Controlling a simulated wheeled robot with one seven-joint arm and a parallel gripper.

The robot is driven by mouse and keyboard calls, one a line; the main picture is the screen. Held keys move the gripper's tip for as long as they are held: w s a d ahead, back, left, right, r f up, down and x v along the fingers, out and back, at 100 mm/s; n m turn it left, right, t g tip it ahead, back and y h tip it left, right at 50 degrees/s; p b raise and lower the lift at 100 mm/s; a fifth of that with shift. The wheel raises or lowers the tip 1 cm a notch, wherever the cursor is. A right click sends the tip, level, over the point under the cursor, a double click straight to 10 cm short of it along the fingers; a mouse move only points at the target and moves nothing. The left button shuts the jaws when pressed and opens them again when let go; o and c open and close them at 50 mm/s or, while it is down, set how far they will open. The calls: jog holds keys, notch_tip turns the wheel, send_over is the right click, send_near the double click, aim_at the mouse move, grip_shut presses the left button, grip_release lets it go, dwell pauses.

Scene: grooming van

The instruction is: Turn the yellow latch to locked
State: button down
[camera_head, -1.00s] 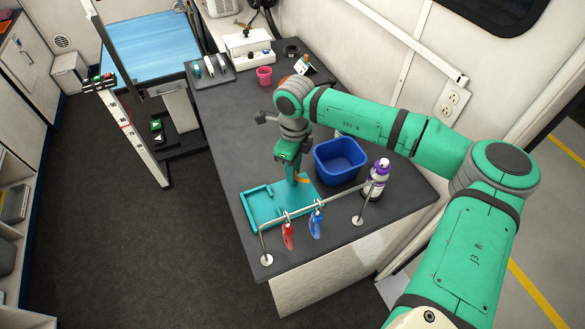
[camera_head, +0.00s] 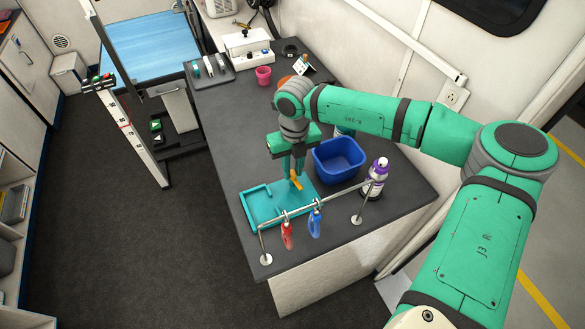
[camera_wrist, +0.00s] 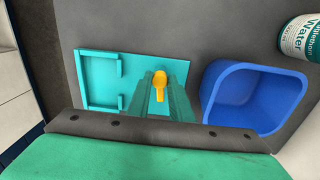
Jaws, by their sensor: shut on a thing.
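The yellow latch (camera_head: 296,180) stands on the right part of a teal board (camera_head: 262,208) on the dark counter. My gripper (camera_head: 293,174) points down over the board and is shut on the latch. In the wrist view the latch (camera_wrist: 160,82) shows between my two green fingertips (camera_wrist: 160,92), its rounded end toward the top of the picture. The teal board (camera_wrist: 92,102) has a raised frame on its left part. The fingers hide the latch's lower part, and no lock marking can be made out.
A blue bin (camera_head: 338,160) stands close to the right of my gripper. A purple-and-white bottle (camera_head: 375,180) stands near the right edge. A metal rail (camera_head: 335,206) with a red clip (camera_head: 287,235) and a blue clip (camera_head: 315,222) runs along the front.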

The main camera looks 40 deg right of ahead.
aim_at(295, 172)
jog(key=shift+m, duration=0.3)
jog(key=shift+s+d, duration=0.1)
jog(key=shift+d, duration=0.05)
jog(key=c, duration=1.8)
grip_release()
jog(key=shift+o, duration=1.1)
notch_tip(295, 172, up, 11)
jog(key=shift+d+f, duration=0.1)
jog(key=shift+d, duration=0.05)
